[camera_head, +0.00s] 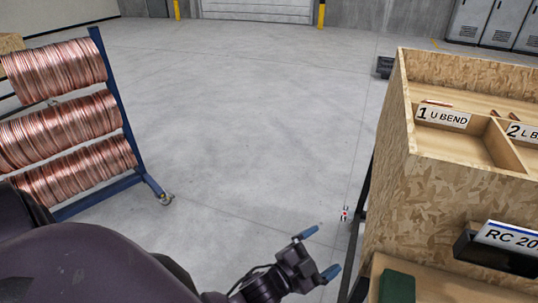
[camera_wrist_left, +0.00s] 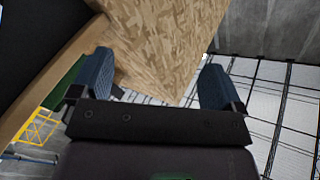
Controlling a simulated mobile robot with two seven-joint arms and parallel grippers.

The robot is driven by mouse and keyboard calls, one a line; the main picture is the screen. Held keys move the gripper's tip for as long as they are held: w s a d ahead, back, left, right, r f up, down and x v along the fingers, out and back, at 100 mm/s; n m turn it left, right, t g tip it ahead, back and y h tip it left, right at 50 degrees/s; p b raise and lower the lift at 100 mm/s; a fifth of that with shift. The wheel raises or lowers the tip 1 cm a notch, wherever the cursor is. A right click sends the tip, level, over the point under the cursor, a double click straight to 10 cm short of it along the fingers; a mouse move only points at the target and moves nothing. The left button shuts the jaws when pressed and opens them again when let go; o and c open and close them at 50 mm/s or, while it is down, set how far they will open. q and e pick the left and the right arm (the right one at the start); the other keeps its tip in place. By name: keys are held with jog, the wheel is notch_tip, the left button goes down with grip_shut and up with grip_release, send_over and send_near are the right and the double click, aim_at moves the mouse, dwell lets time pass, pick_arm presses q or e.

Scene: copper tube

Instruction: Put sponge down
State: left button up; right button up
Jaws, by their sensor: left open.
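A dark green block, which looks like the sponge (camera_head: 396,287), is at the bottom of the head view, on the left end of the wooden bench top (camera_head: 440,289). My left gripper (camera_head: 319,252) is open with nothing between its blue fingertips. It is to the left of the sponge and apart from it, beside the bench edge. In the left wrist view, the open fingers (camera_wrist_left: 156,70) frame the chipboard bin wall. A green patch (camera_wrist_left: 64,88) shows behind the left finger there, mostly hidden; it may be the sponge. My right gripper is not in view.
A chipboard bin unit (camera_head: 440,190) with labelled compartments stands on the bench at right. A dark holder with an "RC 20" sign (camera_head: 508,238) is in front of it. A blue rack (camera_head: 118,105) of copper coils (camera_head: 60,115) stands at left. The floor between is clear.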

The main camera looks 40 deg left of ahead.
pick_arm(q)
jog(key=s+a+f+n+g+y, duration=0.5)
jog(key=s+a+f+n, duration=0.4)
jog(key=f, duration=0.4)
jog(key=s+a, duration=0.1)
jog(key=s, duration=0.1)
jog(key=shift+s+g, duration=0.4)
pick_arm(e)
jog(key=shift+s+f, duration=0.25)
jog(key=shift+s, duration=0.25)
pick_arm(q)
jog(key=shift+a+f, duration=0.1)
